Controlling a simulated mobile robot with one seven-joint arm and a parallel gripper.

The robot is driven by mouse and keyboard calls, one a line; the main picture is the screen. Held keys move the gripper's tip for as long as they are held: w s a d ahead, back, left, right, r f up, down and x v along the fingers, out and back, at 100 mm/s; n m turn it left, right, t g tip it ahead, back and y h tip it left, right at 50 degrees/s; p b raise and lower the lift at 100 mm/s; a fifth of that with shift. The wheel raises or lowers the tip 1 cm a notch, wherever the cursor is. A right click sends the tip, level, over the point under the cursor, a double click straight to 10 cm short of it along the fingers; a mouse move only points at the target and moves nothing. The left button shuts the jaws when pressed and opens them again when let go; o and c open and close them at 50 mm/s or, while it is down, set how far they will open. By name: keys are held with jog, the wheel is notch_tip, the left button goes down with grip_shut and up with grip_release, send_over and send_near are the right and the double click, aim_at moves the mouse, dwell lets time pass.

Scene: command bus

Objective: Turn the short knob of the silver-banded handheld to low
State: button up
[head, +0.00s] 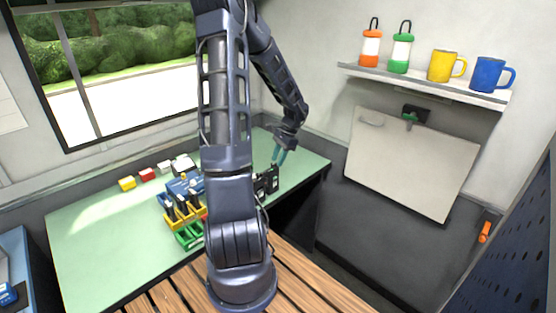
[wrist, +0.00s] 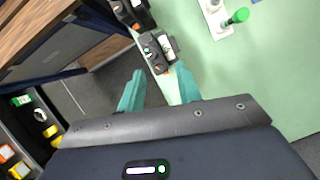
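My gripper (head: 279,156) is over the right part of the green counter in the head view. In the wrist view its teal fingers (wrist: 159,70) are apart, with nothing between them. A second dark handheld (wrist: 131,12) is farther off, at the top edge. In the head view a dark handheld (head: 270,181) shows beside my arm, partly hidden. I cannot make out a silver band or tell the short knob's setting.
The green counter (head: 100,233) holds a rack of yellow and green holders (head: 188,236) with several dark handhelds, partly behind my arm. Small blocks (head: 147,174) stand along the back. A wall shelf (head: 430,86) with mugs and lanterns is at right, above a folded white panel (head: 410,165).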

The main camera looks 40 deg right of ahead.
jog(key=v, duration=1)
dwell(0.3)
jog(key=w+a+r+n+h, duration=0.1)
jog(key=w+a+r+n, duration=0.2)
jog(key=a, duration=0.5)
jog(key=w+a+r+n, duration=0.2)
jog(key=a+r+n, duration=0.25)
jog(key=a, duration=0.35)
jog(key=w+a+r+n+h, duration=0.1)
jog(key=w+a+r+n, duration=0.2)
jog(key=a, duration=0.6)
jog(key=s+a+r+n+t, duration=0.1)
jog(key=s+a+r+n, duration=0.1)
jog(key=a, duration=0.4)
jog(key=s+a+r+n+t+h, duration=0.1)
jog(key=s+a+r+n, duration=0.1)
jog(key=s+a+n, duration=0.2)
jog(key=s+a+r+n+t+h, duration=0.1)
jog(key=s+a+n, duration=0.2)
jog(key=a, duration=0.7)
jog(key=shift+s+r+n, duration=0.4)
jog(key=shift+n, duration=0.35)
